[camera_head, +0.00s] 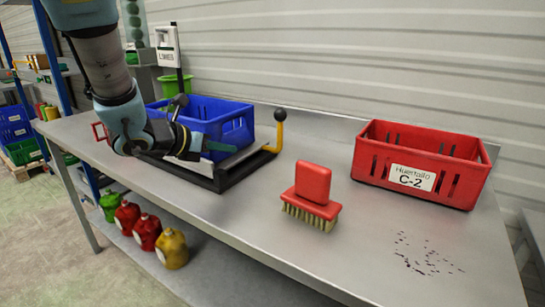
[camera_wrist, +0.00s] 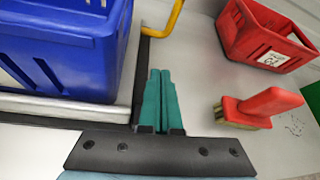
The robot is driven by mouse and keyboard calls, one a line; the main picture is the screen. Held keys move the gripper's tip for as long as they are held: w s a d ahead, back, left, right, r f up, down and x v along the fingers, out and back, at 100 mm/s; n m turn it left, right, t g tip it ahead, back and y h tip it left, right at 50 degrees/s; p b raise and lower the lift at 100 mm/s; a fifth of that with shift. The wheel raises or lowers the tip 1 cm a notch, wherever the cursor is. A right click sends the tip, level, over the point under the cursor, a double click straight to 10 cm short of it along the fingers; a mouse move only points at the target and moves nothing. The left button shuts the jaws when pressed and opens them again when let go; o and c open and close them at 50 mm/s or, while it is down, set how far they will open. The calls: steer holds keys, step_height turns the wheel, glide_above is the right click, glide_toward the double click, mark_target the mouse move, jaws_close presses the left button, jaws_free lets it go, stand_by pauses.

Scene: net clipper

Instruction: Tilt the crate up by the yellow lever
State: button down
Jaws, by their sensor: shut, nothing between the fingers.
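A blue crate (camera_head: 209,119) sits level on a tilting stand with a black frame (camera_head: 226,177) on the metal table. The yellow lever (camera_head: 276,137) with a black ball knob stands upright at the right of the stand. My gripper (camera_head: 222,147) is in front of the crate, left of the lever and apart from it. In the wrist view, my gripper's teal fingers (camera_wrist: 161,75) are together and empty. There the blue crate (camera_wrist: 72,48) is at the upper left, and part of the yellow lever (camera_wrist: 163,22) shows above the fingertips; its knob is out of view.
A red brush (camera_head: 312,192) stands on the table right of the stand. A red crate (camera_head: 421,162) labelled C-2 is at the back right, with dark specks (camera_head: 425,257) in front of it. A sign on a post (camera_head: 170,50) stands behind the blue crate. Bare table lies between stand and brush.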

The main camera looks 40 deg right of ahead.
mark_target(273, 165)
steer(key=p+x, duration=0.5)
steer(key=x, duration=1.4)
steer(key=shift+s+d+f, duration=0.1)
steer(key=shift+d+f, duration=0.05)
steer(key=shift+d, duration=0.2)
